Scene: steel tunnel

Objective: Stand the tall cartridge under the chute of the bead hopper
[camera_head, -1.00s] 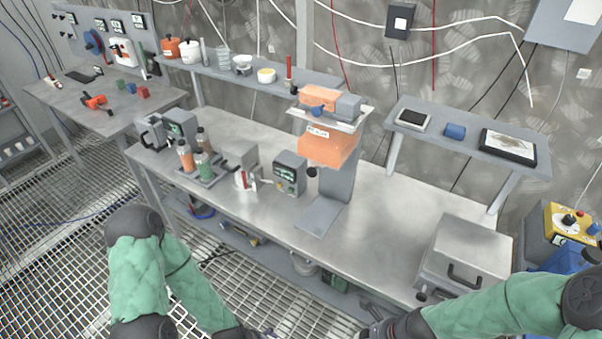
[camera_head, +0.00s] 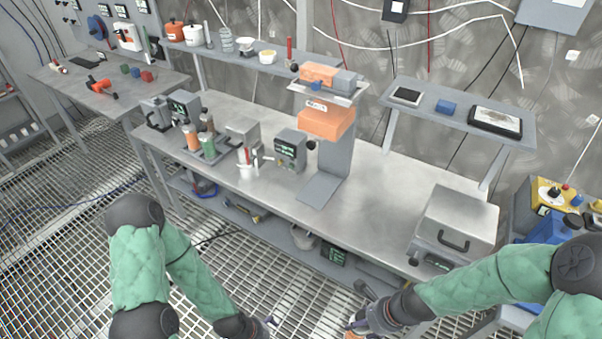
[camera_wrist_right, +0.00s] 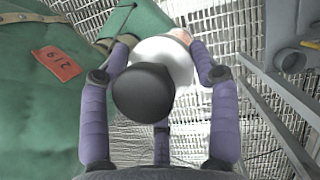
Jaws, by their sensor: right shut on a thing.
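The bead hopper (camera_head: 326,122) is an orange box on a grey stand in the middle of the bench. The stand's flat foot (camera_head: 322,190) is bare below it. My right gripper (camera_head: 358,312) is low in front of the bench, off the bench top. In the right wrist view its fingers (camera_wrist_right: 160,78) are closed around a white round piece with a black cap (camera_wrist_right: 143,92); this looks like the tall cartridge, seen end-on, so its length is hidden. My left gripper (camera_head: 268,324) is at the bottom edge, partly cut off, its jaw state unclear.
Left of the hopper stand are a grey box with a green display (camera_head: 290,150), a white cup (camera_head: 246,165) and a tray with bottles (camera_head: 207,148). A grey lidded case (camera_head: 455,225) stands at the right end. Bench top between stand and case is clear.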

